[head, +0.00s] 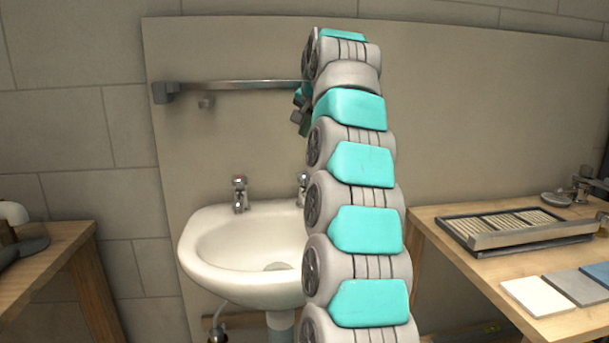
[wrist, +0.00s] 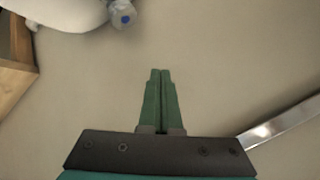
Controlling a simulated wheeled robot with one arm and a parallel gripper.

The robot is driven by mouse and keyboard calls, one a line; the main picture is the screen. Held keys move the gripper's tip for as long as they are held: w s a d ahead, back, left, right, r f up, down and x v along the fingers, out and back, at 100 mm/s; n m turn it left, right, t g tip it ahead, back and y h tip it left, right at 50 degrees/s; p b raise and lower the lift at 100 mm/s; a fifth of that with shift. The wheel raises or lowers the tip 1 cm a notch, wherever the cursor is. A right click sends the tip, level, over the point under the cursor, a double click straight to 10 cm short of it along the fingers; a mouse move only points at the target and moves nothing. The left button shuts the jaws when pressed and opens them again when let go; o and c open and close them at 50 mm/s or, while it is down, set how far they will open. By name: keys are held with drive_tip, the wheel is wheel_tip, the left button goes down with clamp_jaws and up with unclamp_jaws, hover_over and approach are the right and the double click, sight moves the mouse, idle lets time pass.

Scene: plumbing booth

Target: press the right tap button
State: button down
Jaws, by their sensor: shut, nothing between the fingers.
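The right tap (head: 302,186) stands on the back rim of the white sink, partly hidden by my arm in the head view. In the wrist view a tap with a blue round button (wrist: 122,18) shows at the top edge, and it appears to be this right tap. The left tap (head: 239,195) stands clear on the sink's back rim. My gripper (wrist: 160,72) has its green fingers together with nothing between them. It is apart from the tap and in front of the plain wall panel. In the head view it is mostly hidden behind my arm.
The white sink (head: 215,250) is fixed to a beige panel (head: 480,110). A metal rail (head: 235,85) runs across the panel above the taps. A wooden bench (head: 450,255) with a tray (head: 500,243) and tiles is at the right. Another bench (head: 60,240) is at the left.

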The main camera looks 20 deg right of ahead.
sight(303, 173)
drive_tip(key=shift+s+a+f, duration=0.1)
drive_tip(key=shift+a+f, duration=0.05)
drive_tip(key=shift+f, duration=1.55)
wheel_tip(303, 173, down, 5)
drive_tip(key=b, duration=0.3)
drive_tip(key=shift+r+b, duration=0.2)
drive_tip(key=shift+b, duration=0.2)
idle(0.4)
drive_tip(key=shift+f+b, duration=0.3)
drive_tip(key=shift+f, duration=0.1)
drive_tip(key=shift+f+b, duration=0.5)
drive_tip(key=shift+f, duration=0.25)
idle(0.8)
idle(0.3)
drive_tip(key=shift+r+p, duration=0.8)
drive_tip(key=shift+r, duration=0.35)
